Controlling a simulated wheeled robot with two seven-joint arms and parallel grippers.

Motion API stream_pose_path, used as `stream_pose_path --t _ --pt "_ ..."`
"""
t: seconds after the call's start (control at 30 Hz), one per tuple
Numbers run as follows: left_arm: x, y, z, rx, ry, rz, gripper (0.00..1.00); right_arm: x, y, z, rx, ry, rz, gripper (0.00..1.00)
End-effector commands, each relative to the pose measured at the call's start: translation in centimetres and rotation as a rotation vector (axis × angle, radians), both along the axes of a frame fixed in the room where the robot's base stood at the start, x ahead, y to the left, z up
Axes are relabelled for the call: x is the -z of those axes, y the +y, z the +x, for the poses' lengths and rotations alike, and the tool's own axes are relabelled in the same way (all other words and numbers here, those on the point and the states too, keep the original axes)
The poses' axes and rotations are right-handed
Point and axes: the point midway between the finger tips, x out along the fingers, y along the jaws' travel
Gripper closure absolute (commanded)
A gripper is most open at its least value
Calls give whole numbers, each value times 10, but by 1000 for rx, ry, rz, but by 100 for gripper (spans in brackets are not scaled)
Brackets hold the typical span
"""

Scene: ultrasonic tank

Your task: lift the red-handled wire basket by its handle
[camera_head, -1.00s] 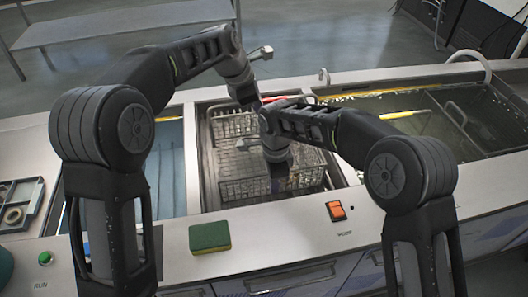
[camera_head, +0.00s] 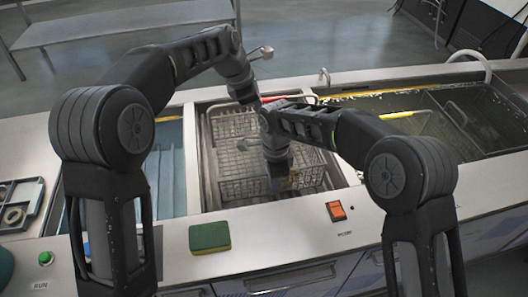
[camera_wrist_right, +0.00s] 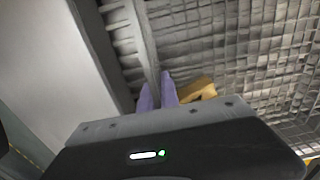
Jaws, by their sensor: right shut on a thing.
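The wire basket (camera_head: 238,188) sits in the middle basin in the head view, its mesh walls and floor partly covered by my right arm. A red handle piece (camera_head: 272,99) shows at the basin's far side, partly hidden by my arms. My right gripper (camera_head: 283,184) points down inside the basket's outline. In the right wrist view its purple fingers (camera_wrist_right: 157,92) are closed around a thin grey bar (camera_wrist_right: 143,42), with wire mesh beyond. A tan piece (camera_wrist_right: 197,89) lies beside the fingers. My left arm reaches toward the basin's far edge; its fingers are hidden.
The steel counter (camera_head: 172,240) surrounds the basins. A green and yellow sponge (camera_head: 209,237) and an orange switch (camera_head: 337,211) lie along the front. A blue-floored basin (camera_head: 166,165) is on the left, a larger tank (camera_head: 480,105) on the right.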

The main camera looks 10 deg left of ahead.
Motion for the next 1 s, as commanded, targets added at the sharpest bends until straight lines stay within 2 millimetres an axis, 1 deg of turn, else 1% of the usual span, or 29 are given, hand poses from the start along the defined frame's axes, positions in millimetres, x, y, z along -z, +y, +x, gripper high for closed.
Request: stream_pose_path --t 0.17,0.6,0.73,1.0 --pt "-8 -1 0 0 -2 -2 100 -8 0 1 1 -2 2 100" --pt "-46 -1 0 0 -1 -2 100 -47 0 1 2 -1 2 100" --pt "-51 -1 0 0 -1 -2 100 -52 0 1 2 -1 2 100" --pt "-51 -1 0 1 0 -2 100 -51 0 1 1 -1 2 100"
